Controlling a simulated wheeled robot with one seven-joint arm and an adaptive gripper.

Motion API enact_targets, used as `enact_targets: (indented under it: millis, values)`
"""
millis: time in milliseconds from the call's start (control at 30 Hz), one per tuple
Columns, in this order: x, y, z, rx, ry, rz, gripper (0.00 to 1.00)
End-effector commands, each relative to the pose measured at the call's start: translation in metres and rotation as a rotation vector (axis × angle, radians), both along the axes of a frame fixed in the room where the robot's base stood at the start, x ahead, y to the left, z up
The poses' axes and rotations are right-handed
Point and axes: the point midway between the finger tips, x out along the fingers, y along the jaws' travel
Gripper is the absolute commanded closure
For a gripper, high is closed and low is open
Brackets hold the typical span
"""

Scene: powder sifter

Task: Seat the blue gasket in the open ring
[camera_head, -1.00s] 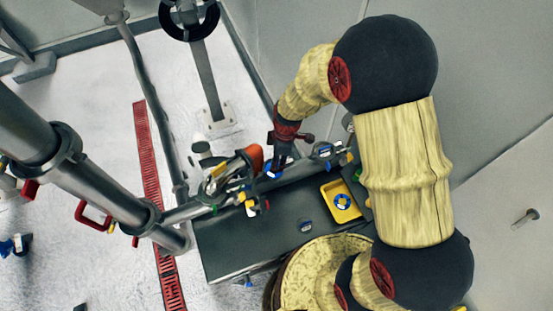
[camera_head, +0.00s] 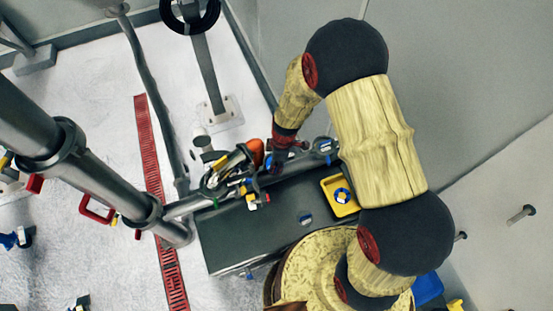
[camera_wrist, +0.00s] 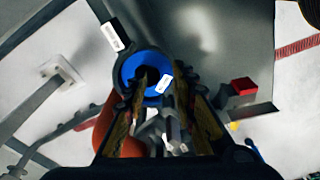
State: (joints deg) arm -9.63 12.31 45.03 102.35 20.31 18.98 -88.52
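A blue ring-shaped piece, which looks like the blue gasket (camera_wrist: 129,67), shows in the wrist view at the ends of my gripper's fingers. A grey round rim (camera_wrist: 121,58) borders it; I cannot tell whether this is the open ring, or whether the gasket lies in it or above it. My gripper (camera_wrist: 156,88) has a finger on each side below the blue piece, and dark parts cover its middle. Whether the fingers grip it is unclear. In the head view my gripper (camera_head: 275,165) is over the far left part of the dark bench, beside cluttered fittings that hide its tips.
A yellow tray (camera_head: 328,184) with a blue-and-white round piece stands on the dark bench (camera_head: 245,238). An orange-handled tool (camera_head: 256,150) and several fittings crowd the left end. A thick pipe (camera_head: 100,185) runs at left.

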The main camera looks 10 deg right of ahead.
Motion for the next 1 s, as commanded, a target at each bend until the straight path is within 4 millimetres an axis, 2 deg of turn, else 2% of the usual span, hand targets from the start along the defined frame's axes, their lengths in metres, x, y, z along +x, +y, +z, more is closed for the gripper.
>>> enact_targets:
  millis: [367, 833, 1000]
  values:
    - [0.0001, 0.0004, -0.0046, 0.0, 0.0, 0.0, 0.73]
    - [0.0018, 0.0004, -0.0038, 0.0, -0.004, 0.0, 1.0]
    - [0.003, 0.0004, -0.0033, 0.0, -0.006, -0.001, 1.0]
